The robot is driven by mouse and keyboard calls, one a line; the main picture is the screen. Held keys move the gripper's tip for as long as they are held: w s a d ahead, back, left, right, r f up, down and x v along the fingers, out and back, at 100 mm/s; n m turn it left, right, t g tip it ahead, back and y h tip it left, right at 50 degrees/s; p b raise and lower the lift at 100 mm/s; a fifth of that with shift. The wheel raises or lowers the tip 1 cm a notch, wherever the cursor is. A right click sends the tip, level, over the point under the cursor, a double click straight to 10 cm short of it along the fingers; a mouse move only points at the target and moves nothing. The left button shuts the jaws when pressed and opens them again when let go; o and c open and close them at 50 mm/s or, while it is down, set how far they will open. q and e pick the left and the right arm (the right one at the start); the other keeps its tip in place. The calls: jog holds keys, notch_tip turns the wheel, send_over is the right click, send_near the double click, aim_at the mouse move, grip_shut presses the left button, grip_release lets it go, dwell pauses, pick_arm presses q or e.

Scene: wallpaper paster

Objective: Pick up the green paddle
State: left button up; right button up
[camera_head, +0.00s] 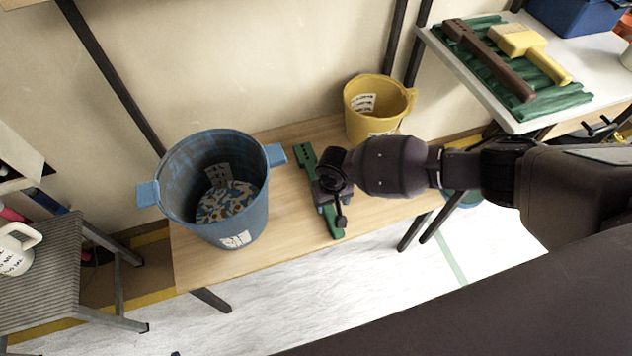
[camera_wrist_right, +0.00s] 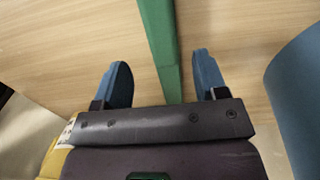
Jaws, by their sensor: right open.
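The green paddle (camera_head: 305,156) lies on the wooden table between the blue bucket and the yellow bucket. Its near end (camera_head: 332,222) points to the table's front edge. My right gripper (camera_head: 325,192) is over the paddle's middle and hides part of it. In the right wrist view the green paddle (camera_wrist_right: 160,40) runs between the two blue fingers of my right gripper (camera_wrist_right: 162,82). The fingers are open, with a gap on each side of the paddle. I cannot tell the exact height of the fingers over the table. My left gripper is not in view.
A blue bucket (camera_head: 240,214) with speckled contents stands left of the paddle. It also shows close to the fingers in the right wrist view (camera_wrist_right: 300,100). A yellow bucket (camera_head: 370,125) stands behind right. A white table (camera_head: 480,84) with tools is at upper right, a grey stool (camera_head: 45,265) at left.

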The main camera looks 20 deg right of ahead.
aim_at(330, 210)
jog(key=f, duration=0.1)
jog(key=f+b, duration=0.1)
jog(key=f, duration=0.2)
jog(key=shift+s+a+f+b, duration=0.15)
jog(key=shift+s+b, duration=0.1)
jog(key=shift+b, duration=0.1)
jog(key=shift+f, duration=0.4)
jog(key=shift+w, duration=0.1)
jog(key=shift+r, duration=0.2)
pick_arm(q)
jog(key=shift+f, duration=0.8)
pick_arm(e)
jog(key=c, duration=1)
pick_arm(q)
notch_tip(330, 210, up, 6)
jog(key=p, duration=0.6)
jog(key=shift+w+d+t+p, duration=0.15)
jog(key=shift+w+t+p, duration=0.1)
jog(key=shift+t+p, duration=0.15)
pick_arm(e)
notch_tip(330, 210, up, 20)
